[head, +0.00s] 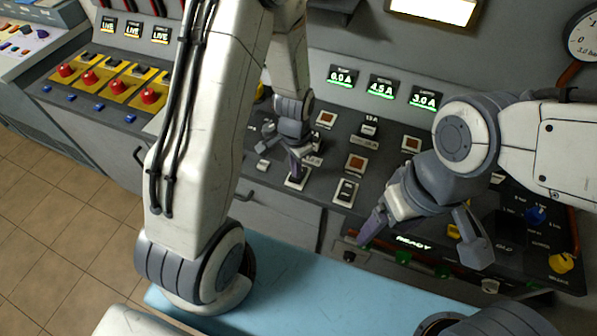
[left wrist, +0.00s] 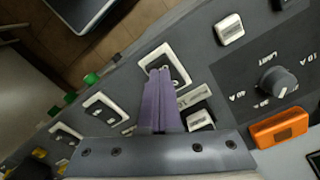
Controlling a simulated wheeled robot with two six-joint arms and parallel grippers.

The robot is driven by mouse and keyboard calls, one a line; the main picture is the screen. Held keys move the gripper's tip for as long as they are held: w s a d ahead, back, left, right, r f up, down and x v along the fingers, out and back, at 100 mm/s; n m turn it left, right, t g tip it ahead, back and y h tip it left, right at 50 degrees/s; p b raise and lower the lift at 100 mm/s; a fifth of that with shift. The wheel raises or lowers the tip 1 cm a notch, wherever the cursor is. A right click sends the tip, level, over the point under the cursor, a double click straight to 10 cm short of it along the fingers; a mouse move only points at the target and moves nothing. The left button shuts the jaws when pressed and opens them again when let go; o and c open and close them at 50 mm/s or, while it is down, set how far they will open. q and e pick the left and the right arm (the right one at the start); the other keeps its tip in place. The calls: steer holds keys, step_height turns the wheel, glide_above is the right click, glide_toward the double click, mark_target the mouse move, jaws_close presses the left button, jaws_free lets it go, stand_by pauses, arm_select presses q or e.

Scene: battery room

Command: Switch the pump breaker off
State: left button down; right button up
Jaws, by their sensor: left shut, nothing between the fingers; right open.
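White-framed rocker switches stand in a row on the dark sloped panel; their labels are too small or covered to read, so I cannot tell the pump breaker by name. A second rocker (head: 345,192) is to the right. My right gripper (head: 418,238) is open and empty over the panel's right part. A display (head: 342,75) reads 0.0 A.
Two more displays read 4.5 A (head: 381,87) and 3.0 A (head: 425,97). A rotary knob (left wrist: 278,82) and an orange lamp (left wrist: 280,128) are near my left gripper. Red buttons (head: 88,77) stand at left. A blue surface (head: 300,290) lies in front.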

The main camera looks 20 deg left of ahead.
arm_select(q)
steer(key=shift+f+b, duration=0.5)
steer(key=shift+f, duration=0.25)
steer(key=shift+r, duration=0.15)
step_height(320, 180, up, 7)
steer(key=p, duration=0.6)
stand_by(0.3)
stand_by(0.4)
steer(key=s+d+r+b, duration=0.1)
steer(key=s+d+r, duration=0.4)
steer(key=d+r, duration=0.35)
steer(key=s+d+r, duration=0.2)
steer(key=s+r, duration=0.2)
steer(key=s, duration=0.2)
steer(key=s+d+r+h+b, duration=0.1)
steer(key=s+d+r, duration=0.1)
steer(key=s, duration=0.5)
steer(key=shift+r+m, duration=0.4)
steer(key=shift+r, duration=0.45)
